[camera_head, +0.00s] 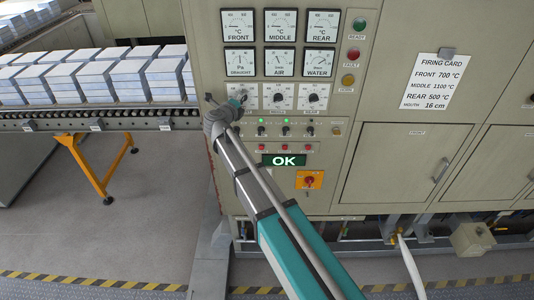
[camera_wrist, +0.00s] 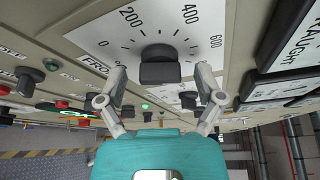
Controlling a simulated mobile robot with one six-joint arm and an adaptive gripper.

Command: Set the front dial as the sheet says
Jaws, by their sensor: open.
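The front dial (camera_head: 253,98) is on the left of a row of three white dials on the cabinet, partly hidden by my gripper (camera_head: 238,98). In the wrist view its black knob (camera_wrist: 159,66) sits on a white scale plate (camera_wrist: 98,34) with numbers from 0 through 200, 400 and 600. I cannot tell where the knob points. My gripper (camera_wrist: 160,76) is open, with one finger on each side of the knob; contact is not visible. The firing card (camera_head: 430,83) on the cabinet reads FRONT 700 °C, MIDDLE 1100 °C, REAR 500 °C, MOUTH 16 cm.
The middle dial (camera_head: 279,97) and rear dial (camera_head: 314,97) sit close to the right. Gauges are above; switches, a green OK display (camera_head: 283,160) and a red knob on an orange plate (camera_head: 309,180) are below. A conveyor with stacked blocks (camera_head: 140,79) stands at left.

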